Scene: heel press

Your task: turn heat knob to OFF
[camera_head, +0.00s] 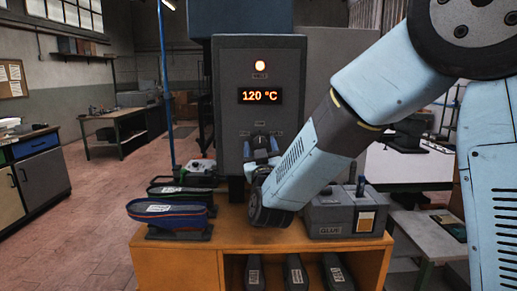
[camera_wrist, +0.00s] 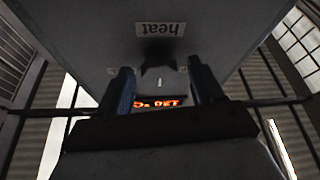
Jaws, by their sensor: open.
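The grey press panel (camera_head: 230,100) stands behind the orange bench, its display (camera_head: 259,96) reading 120 °C. The heat knob (camera_wrist: 160,76) is dark with a small pale mark, below the "heat" label (camera_wrist: 160,29) in the wrist view, which is upside down. My gripper (camera_wrist: 161,85) is open, with one blue finger on each side of the knob. I cannot tell whether the fingers touch it. In the head view my gripper (camera_head: 262,149) is at the lower panel and mostly hides the knob. The knob's setting is too small to read.
A lit lamp (camera_head: 260,66) is above the display. The orange bench (camera_head: 175,262) carries shoe forms (camera_head: 165,213) at left and a grey box (camera_head: 330,216) at right, close to my wrist. Dark forms (camera_head: 294,272) stand on its shelf. Open floor lies at left.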

